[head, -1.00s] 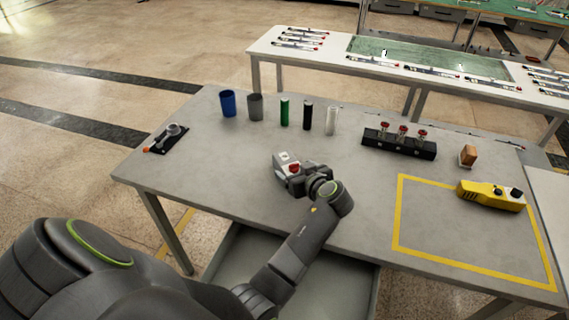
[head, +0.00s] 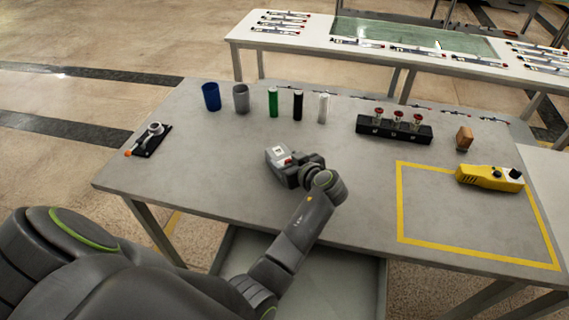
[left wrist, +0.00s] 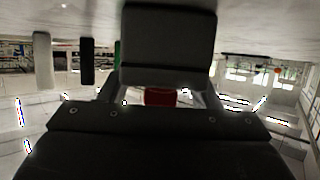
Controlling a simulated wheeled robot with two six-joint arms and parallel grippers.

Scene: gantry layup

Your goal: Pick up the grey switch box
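The grey switch box (head: 277,153) has a pale top and a red button. It is on the grey table near the front middle. My left gripper (head: 292,168) is at it from the front right, with its fingers at the box's sides. In the left wrist view the box (left wrist: 168,45) fills the space ahead of the fingers, with no clear gap on either side. The red button (left wrist: 160,97) shows between the fingers. The fingertips are partly hidden by the box. My right gripper is not in view.
Behind the box stand a blue cup (head: 211,97), a grey cup (head: 241,99) and green, black and white cylinders. A black rack (head: 393,131), a brown block (head: 464,139) and a yellow device (head: 489,177) are to the right, near a yellow taped outline (head: 400,205).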

